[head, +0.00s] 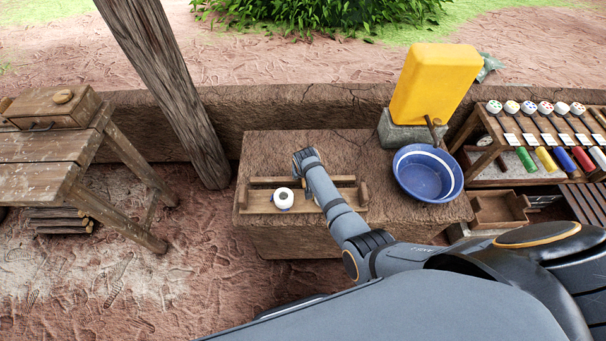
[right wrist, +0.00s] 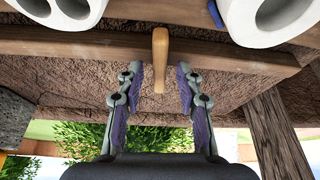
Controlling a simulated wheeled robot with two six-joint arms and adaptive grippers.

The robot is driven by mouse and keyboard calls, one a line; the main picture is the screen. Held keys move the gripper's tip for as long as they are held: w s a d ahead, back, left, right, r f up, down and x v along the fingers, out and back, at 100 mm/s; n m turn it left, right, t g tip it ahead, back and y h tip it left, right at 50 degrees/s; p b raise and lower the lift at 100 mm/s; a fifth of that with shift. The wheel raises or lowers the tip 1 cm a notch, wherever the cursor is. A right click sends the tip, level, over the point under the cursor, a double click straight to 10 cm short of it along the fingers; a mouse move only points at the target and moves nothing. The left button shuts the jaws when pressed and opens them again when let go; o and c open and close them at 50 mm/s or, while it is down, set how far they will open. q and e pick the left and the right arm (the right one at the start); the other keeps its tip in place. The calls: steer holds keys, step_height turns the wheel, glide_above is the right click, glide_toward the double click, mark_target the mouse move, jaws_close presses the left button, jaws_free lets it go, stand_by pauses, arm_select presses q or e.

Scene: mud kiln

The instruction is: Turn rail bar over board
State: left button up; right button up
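A wooden board (head: 257,206) lies on the mud block, with a wooden rail bar (head: 262,183) along its far side. A white round piece (head: 283,198) with a dark hole sits on the board. In the right wrist view the bar (right wrist: 90,43) crosses the upper part, and a pale wooden peg (right wrist: 160,60) juts from it. My right gripper (right wrist: 159,88) is open, with a finger on each side of the peg and visible gaps to both. In the head view my right arm hides its fingers and part of the board. My left gripper is not in view.
A blue basin (head: 428,174) stands right of the board, with a yellow container (head: 434,85) on a block behind it. A rack of stamps and coloured rolls (head: 540,130) is at the right. A wooden table (head: 40,150) and a slanted post (head: 170,80) are at the left.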

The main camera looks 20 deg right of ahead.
steer(key=v, duration=0.7)
steer(key=shift+s+r, duration=0.1)
steer(key=shift+r, duration=0.15)
stand_by(0.3)
